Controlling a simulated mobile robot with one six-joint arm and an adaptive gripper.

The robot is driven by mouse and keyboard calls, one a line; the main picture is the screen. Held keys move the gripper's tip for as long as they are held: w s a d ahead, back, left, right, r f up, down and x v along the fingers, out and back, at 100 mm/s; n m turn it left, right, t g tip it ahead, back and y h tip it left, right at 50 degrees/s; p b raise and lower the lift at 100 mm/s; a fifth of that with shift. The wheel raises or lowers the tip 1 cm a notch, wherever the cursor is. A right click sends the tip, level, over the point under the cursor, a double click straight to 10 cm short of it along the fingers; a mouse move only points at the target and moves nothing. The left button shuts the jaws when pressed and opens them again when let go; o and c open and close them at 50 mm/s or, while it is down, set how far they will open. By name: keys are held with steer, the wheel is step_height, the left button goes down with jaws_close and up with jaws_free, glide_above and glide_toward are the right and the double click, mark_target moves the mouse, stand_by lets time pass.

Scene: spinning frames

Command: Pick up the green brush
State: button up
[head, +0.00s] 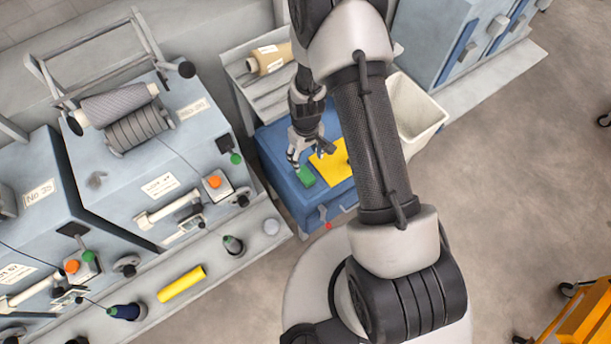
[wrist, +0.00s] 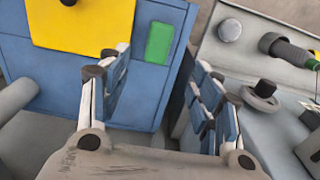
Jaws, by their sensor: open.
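The green brush (head: 305,176) is a small flat green block on top of the blue cabinet (head: 275,150), near its left front edge. It lies beside a yellow sheet (head: 331,167). In the wrist view the green brush (wrist: 160,43) shows beyond my gripper, between its fingers and nearer the left one. My gripper (head: 309,158) is open and empty, with its fingers apart over the cabinet close to the brush. I cannot tell the exact height of the fingertips above it. No finger visibly touches the brush.
Spinning machines (head: 150,165) stand to the left, with a ledge holding bobbins and a yellow tube (head: 181,283). A white bin (head: 420,118) stands right of the cabinet. A tan spool (head: 268,59) lies on the grey shelf behind. Open floor (head: 510,170) is at right.

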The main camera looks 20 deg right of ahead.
steer(key=b, duration=0.2)
glide_above(306, 174)
step_height(306, 174, down, 7)
steer(key=shift+s+f, duration=0.15)
steer(key=shift+f, duration=0.05)
steer(key=f+b, duration=0.2)
steer(key=f, duration=0.4)
steer(key=shift+w+f+b, duration=0.2)
steer(key=shift+b, duration=0.1)
steer(key=shift+r, duration=0.1)
steer(key=shift+c, duration=0.4)
steer(key=c, duration=1.1)
